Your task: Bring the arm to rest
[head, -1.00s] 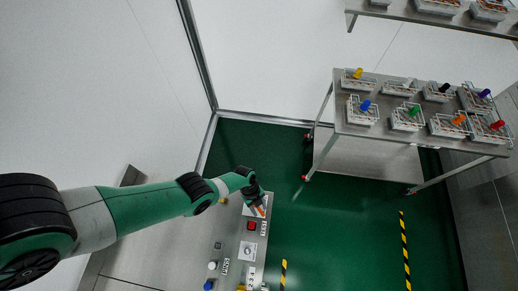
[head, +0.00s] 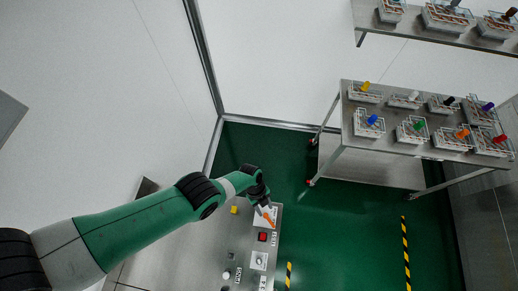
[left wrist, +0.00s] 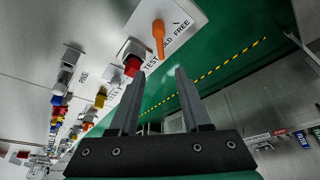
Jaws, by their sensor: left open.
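My left arm, green with black joints, reaches in from the left in the head view. My left gripper (head: 263,205) is over the far end of the steel control panel (head: 237,245), close to an orange lever (head: 269,219) on a white plate. In the left wrist view the two grey fingers of my left gripper (left wrist: 160,72) stand apart with nothing between them. The orange lever (left wrist: 159,38) and a red button (left wrist: 132,64) lie just beyond the fingertips; I see no contact. My right gripper is not in view.
The panel also carries a red button (head: 262,237), a white knob (head: 259,260) and a yellow part (head: 235,209). A steel trolley (head: 385,147) with several wire racks and coloured caps stands at right, under a shelf (head: 400,27). Green floor (head: 330,225) between is clear.

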